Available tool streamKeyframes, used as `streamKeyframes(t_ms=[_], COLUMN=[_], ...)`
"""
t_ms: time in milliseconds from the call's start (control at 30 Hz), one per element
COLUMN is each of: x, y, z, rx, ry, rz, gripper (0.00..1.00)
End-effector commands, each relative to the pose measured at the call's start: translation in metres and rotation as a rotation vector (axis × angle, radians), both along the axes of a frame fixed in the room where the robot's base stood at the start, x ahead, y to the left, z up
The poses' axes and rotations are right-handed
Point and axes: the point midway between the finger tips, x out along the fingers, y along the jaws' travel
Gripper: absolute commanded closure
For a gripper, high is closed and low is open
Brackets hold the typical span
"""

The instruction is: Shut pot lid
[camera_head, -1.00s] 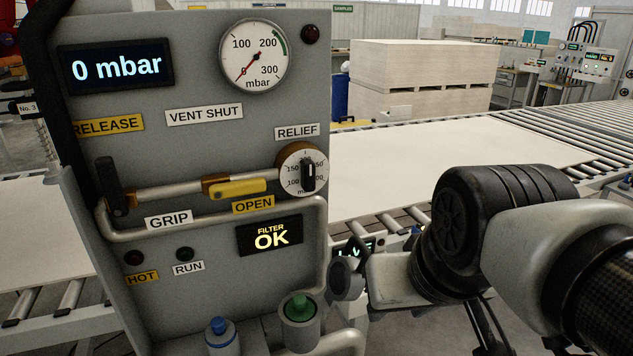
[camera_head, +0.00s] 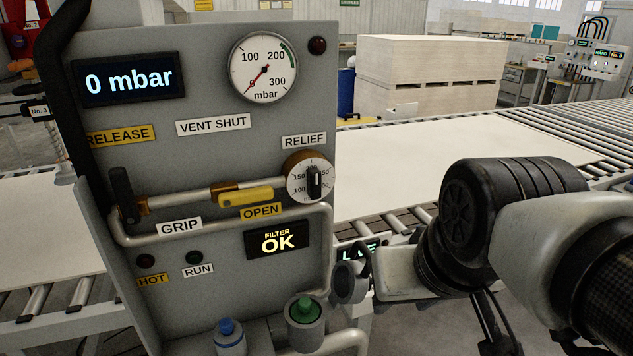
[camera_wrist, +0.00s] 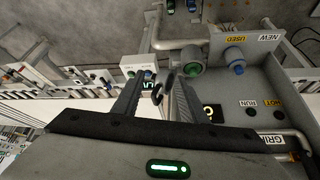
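The pot looks like the grey open-topped cup (camera_head: 305,333) low on the panel, with a green part (camera_head: 305,309) inside; the cup also shows in the wrist view (camera_wrist: 192,71). A dark grey round piece (camera_head: 348,283), probably its lid, stands tilted up to the right of the cup. In the wrist view a small dark piece (camera_wrist: 157,93) shows between my fingers; I cannot tell whether it is the lid's edge. My gripper (camera_wrist: 157,84) is open, its two fingers apart. In the head view my wrist hides most of the fingers.
A blue-capped bottle (camera_head: 229,336) stands left of the cup. The grey panel (camera_head: 225,75) carries a lever (camera_head: 122,195), a yellow handle (camera_head: 246,197) and a relief knob (camera_head: 309,176). A grey pipe (camera_head: 325,250) runs along its front. A roller conveyor with a pale board (camera_head: 430,170) lies behind.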

Motion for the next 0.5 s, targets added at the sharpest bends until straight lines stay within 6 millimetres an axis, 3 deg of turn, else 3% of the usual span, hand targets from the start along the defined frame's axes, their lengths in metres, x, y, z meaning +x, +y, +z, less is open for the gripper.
streamKeyframes(t_ms=[33, 233, 367, 500], x=[0.000, 0.017, 0.053, 0.100], y=[0.000, -0.003, -0.012, -0.029], z=[0.000, 0.013, 0.031, 0.045], rx=[0.000, 0.068, 0.193, 0.335], ry=[0.000, 0.063, 0.183, 0.335], rz=[0.000, -0.094, -0.279, -0.514], gripper=[0.66, 1.00, 1.00, 1.00])
